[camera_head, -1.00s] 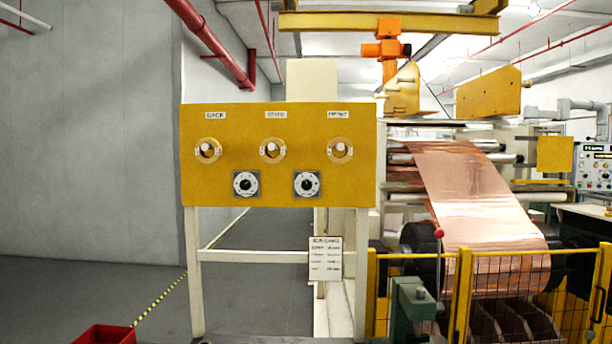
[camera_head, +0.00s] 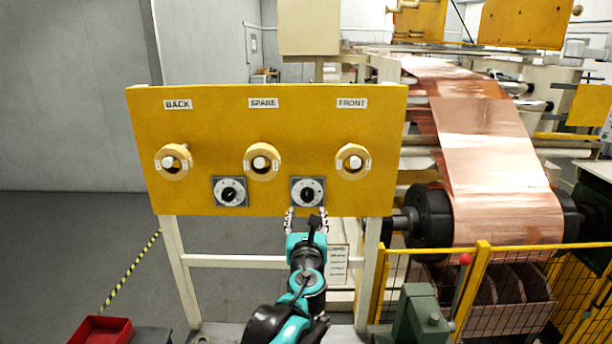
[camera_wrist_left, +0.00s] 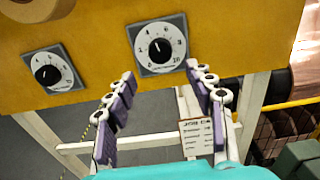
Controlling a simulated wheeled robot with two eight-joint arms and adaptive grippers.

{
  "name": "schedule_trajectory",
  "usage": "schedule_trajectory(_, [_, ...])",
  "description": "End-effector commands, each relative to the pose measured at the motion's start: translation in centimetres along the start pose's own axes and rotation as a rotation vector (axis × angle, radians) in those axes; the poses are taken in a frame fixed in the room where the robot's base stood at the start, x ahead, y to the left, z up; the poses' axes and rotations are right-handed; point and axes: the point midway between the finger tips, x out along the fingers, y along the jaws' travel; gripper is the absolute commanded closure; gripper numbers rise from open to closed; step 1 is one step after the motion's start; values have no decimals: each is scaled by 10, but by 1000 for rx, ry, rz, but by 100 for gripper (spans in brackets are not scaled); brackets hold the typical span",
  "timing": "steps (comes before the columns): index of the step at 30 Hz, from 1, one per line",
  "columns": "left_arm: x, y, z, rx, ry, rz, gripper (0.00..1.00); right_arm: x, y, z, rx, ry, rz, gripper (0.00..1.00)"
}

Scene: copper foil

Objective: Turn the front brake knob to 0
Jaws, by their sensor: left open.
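A yellow control panel (camera_head: 212,120) carries two black dial knobs on square grey plates. The right dial knob (camera_head: 308,192) is below and left of the FRONT label. The left dial knob (camera_head: 230,192) is below and right of BACK. No brake label is readable beside either. My left gripper (camera_head: 306,213) is open and empty just below the right dial in the head view. In the left wrist view, the right dial (camera_wrist_left: 160,49) lies beyond and above the spread fingers (camera_wrist_left: 160,74), apart from them. Its white scale has numbers; the exact setting is hard to read. My right gripper is out of view.
Three round switches line the panel: back (camera_head: 174,162), spare (camera_head: 261,162) and front (camera_head: 353,162). A copper foil web (camera_head: 485,140) and yellow fence (camera_head: 482,290) stand right. A red bin (camera_head: 101,331) is at lower left, with clear floor behind it.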

Motion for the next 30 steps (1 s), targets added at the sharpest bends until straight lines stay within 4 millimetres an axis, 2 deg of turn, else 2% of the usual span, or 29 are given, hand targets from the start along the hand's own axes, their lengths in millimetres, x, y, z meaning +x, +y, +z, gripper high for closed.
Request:
schedule_trajectory(5, [17, -3, 1, 24, -5, -5, 46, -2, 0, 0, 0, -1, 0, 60])
schedule_trajectory(15, [69, -2, 2, 19, -4, -3, 46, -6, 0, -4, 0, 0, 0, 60])
schedule_trajectory(19, [77, -2, 1, 19, -4, -4, 46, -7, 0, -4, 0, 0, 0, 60])
schedule_trajectory(27, [78, -2, 1, 18, -4, -4, 46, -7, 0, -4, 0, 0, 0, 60])
schedule_trajectory(30, [78, -2, 1, 18, -4, -4, 73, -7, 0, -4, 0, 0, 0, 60])
